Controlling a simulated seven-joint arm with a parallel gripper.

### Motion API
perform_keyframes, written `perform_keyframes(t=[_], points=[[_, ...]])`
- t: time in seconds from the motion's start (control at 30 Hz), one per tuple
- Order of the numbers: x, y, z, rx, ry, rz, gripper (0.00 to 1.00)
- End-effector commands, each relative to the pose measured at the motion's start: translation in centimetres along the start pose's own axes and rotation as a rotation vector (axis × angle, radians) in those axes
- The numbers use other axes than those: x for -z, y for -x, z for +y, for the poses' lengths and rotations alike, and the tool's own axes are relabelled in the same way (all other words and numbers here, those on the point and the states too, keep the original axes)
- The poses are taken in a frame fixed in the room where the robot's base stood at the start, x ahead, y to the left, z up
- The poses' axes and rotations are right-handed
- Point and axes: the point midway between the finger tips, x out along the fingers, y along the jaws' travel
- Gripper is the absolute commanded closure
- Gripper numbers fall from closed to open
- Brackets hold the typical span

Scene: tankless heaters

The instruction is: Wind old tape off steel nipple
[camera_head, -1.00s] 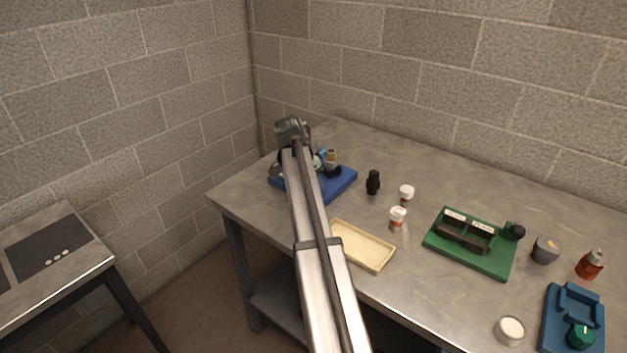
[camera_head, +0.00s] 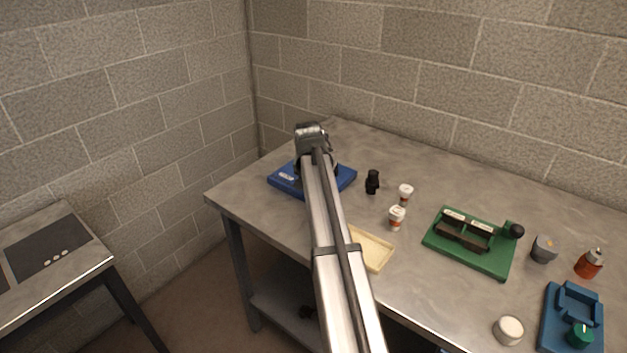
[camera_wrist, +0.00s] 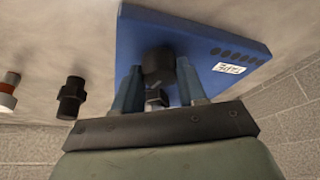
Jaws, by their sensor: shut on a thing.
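A blue stand (camera_head: 340,176) with a white tape label sits at the table's back left corner. It also shows in the wrist view (camera_wrist: 210,38). My gripper (camera_head: 312,165) is over the stand. In the wrist view my gripper (camera_wrist: 160,82) is shut on a dark round part (camera_wrist: 157,62), with a small grey piece just below it. My arm and gripper hide most of what stands on the blue base. I cannot make out the steel nipple or the old tape with certainty. A dark ribbed fitting (camera_head: 372,182) stands right of the stand, also in the wrist view (camera_wrist: 70,98).
Two white-and-orange containers (camera_head: 397,217) stand right of the arm. A cream tray (camera_head: 375,252) is partly behind my arm. A green fixture (camera_head: 465,255), a grey cup (camera_head: 543,248), a red bottle (camera_head: 589,263), a white jar (camera_head: 508,330) and a teal fixture (camera_head: 560,325) are farther right.

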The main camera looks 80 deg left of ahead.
Motion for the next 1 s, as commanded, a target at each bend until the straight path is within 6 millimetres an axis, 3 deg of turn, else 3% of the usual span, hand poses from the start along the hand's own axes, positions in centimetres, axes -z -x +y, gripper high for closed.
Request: perform_keyframes(t=[0.33, 0.83, 0.87, 1.0], points=[[0.05, 0.03, 0.11, 0.046, 0.109, 0.001, 0.89], [0.07, 0.03, 0.10, 0.051, 0.123, 0.000, 0.89], [0.07, 0.03, 0.10, 0.051, 0.123, 0.000, 0.56], [0.06, 0.01, 0.10, 0.051, 0.123, 0.000, 0.43]])
